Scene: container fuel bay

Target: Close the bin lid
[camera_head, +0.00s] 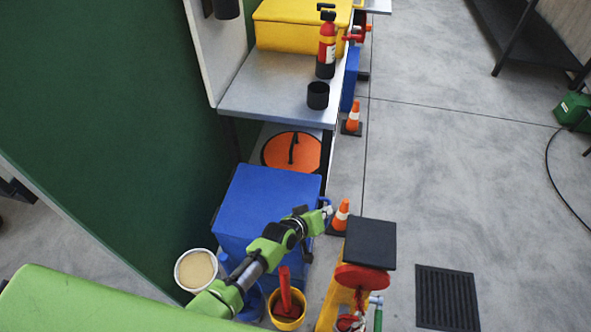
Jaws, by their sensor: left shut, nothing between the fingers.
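The blue bin (262,197) stands in the lower middle of the head view, beside the green wall. Its flat blue top lies across it, and no opening into the bin shows. I cannot tell whether the lid is fully seated. My left arm reaches in from the lower left across the bin's front. My left gripper (326,209) is shut and empty at the bin's right front corner. I cannot tell whether it touches the bin. My right gripper is not in view.
A bucket of sand (196,269), a yellow bucket with a red scoop (287,312) and a yellow stand with a black top (370,243) crowd the front. A traffic cone (341,215) stands right of the bin. A grey bench (275,88) is behind.

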